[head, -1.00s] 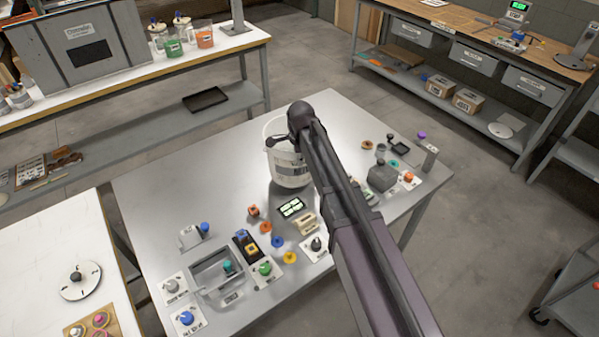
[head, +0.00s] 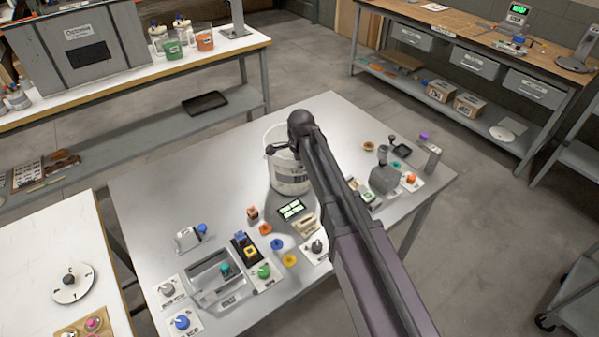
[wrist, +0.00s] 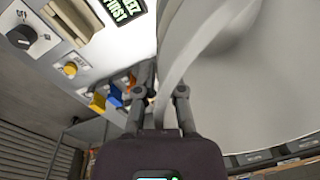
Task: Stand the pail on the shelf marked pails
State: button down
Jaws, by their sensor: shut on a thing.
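My arm covers part of the pail's right side in the head view. I cannot tell whether its base touches the table. No shelf marking for pails is readable.
A left bench has a lower shelf (head: 150,135) with a black tray (head: 205,103). A right bench's lower shelf holds boxes (head: 440,90).

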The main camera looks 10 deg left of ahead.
jog(key=shift+f, duration=0.45)
jog(key=c, duration=0.7)
grip_release()
jog(key=shift+c, duration=0.2)
jog(key=shift+r, duration=0.25)
notch_tip(320, 180, up, 12)
jog(key=p, duration=1.1)
jog(key=shift+s+d+p, duration=0.25)
jog(key=shift+s+p, duration=0.15)
jog(key=shift+s, duration=0.05)
